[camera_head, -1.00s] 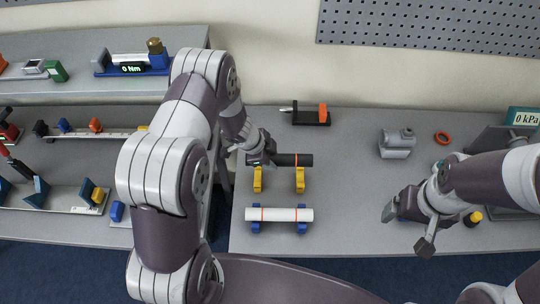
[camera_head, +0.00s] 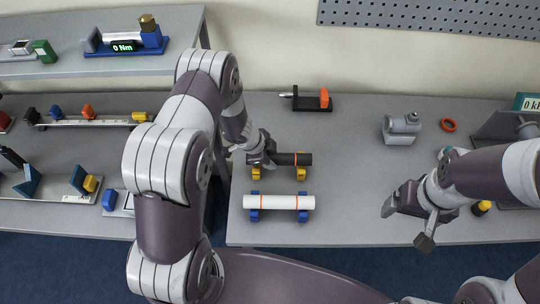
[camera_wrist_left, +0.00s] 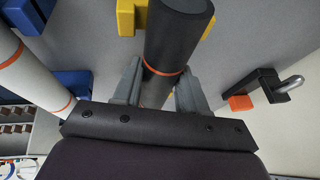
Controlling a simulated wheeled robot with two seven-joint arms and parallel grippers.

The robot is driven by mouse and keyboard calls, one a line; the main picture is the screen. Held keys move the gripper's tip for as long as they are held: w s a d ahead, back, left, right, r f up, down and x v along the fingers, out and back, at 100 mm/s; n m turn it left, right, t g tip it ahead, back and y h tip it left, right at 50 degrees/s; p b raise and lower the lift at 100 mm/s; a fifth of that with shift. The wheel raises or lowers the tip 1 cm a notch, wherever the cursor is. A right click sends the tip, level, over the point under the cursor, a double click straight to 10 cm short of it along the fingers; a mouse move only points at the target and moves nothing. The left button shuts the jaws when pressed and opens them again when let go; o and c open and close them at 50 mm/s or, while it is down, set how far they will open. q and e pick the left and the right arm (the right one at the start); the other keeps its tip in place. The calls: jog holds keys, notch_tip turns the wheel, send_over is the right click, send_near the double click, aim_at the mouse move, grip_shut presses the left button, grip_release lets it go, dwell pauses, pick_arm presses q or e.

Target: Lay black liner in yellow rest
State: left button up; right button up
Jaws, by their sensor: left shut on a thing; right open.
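The black liner (camera_head: 293,158) has an orange band and lies crosswise over the yellow rest (camera_head: 302,173), covering its upper part. I cannot tell whether the liner touches the rest or hovers just above it. In the left wrist view the liner (camera_wrist_left: 180,35) runs between the fingers (camera_wrist_left: 158,88), beside a yellow block of the rest (camera_wrist_left: 112,14). My right gripper (camera_head: 407,224) is open and empty at the right, over the table's front part.
A white pipe (camera_head: 280,202) with orange bands lies on a blue rest (camera_head: 254,215) just in front. A black-and-orange clamp (camera_head: 312,99) stands behind. A grey fitting (camera_head: 401,128) and an orange ring (camera_head: 448,125) are at the right. The table's middle is clear.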

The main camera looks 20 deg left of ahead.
pick_arm(q)
jog(key=shift+f, duration=0.4)
dwell(0.3)
jog(key=o, duration=1.2)
jog(key=shift+c, duration=0.2)
jog(key=p+v, duration=0.1)
jog(key=v, duration=1.1)
jog(key=shift+r, duration=0.4)
jog(key=shift+s+a, duration=0.1)
